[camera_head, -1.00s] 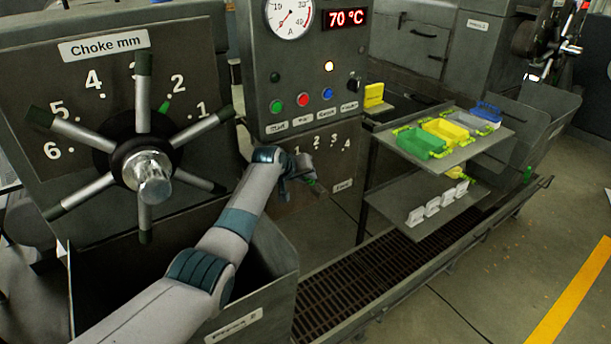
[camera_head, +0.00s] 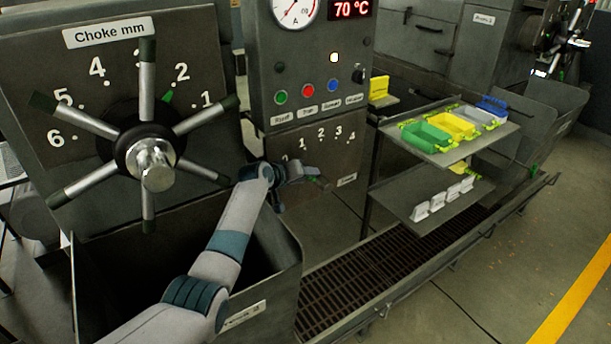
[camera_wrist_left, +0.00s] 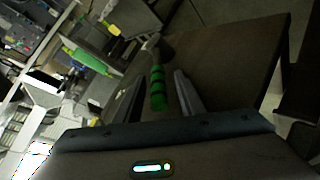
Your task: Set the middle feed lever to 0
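The feed lever's scale plate (camera_head: 325,160), numbered 0 to 4, is below the button panel in the head view. My left gripper (camera_head: 308,174) is in front of the plate's lower part and hides much of the lever, so its setting cannot be read. In the left wrist view the lever's green ribbed grip (camera_wrist_left: 157,88) stands between the two spread fingers of my left gripper (camera_wrist_left: 157,102). A gap shows beside the grip, and the fingers do not look closed on it. My right gripper is in neither view.
The big choke handwheel (camera_head: 150,160) with long spokes is left of my arm. An open grey bin (camera_head: 285,285) lies below my forearm. A shelf rack (camera_head: 405,172) with coloured trays stands to the right, above a floor grating (camera_head: 355,275).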

